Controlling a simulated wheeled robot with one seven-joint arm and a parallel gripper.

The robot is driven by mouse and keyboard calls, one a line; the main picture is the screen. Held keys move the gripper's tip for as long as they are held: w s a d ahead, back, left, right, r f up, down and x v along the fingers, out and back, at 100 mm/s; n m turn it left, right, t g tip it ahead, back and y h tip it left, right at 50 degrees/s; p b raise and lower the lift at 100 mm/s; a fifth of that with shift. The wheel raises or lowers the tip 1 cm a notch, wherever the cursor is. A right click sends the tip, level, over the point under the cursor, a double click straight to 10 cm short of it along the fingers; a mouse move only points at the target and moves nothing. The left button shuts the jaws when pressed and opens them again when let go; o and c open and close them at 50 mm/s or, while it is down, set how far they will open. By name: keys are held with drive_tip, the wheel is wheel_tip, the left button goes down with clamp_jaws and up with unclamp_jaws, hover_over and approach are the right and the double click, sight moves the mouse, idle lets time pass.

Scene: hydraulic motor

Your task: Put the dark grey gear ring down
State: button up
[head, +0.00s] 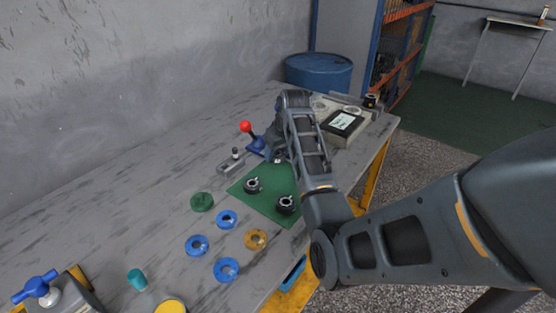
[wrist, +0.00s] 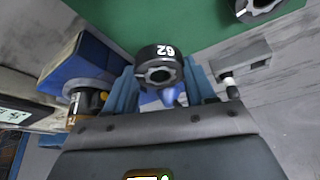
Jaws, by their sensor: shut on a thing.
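My gripper (wrist: 161,78) is shut on a dark grey gear ring (wrist: 150,58) in the wrist view. The ring carries a white number that looks like 62, and its notched opening faces the camera. In the head view my gripper (head: 279,157) is at the back of the green mat (head: 262,206), mostly behind my arm, so the held ring is hard to make out. Two similar dark rings sit on the mat, one at the left (head: 252,186) and one nearer the front (head: 286,204). I cannot tell whether the held ring touches the surface.
A red-knobbed lever on a blue base (head: 256,145) and a small grey block with a peg (head: 231,161) stand left of my gripper. A tray with a black box (head: 342,123) is behind right. Blue rings (head: 227,219) and an orange ring (head: 255,239) lie in front.

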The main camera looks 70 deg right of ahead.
sight(280, 156)
drive_tip(key=shift+f, duration=1.75)
drive_tip(key=shift+f, duration=0.15)
drive_tip(key=o, duration=1.3)
drive_tip(key=v, duration=1.2)
drive_tip(key=shift+r, duration=0.2)
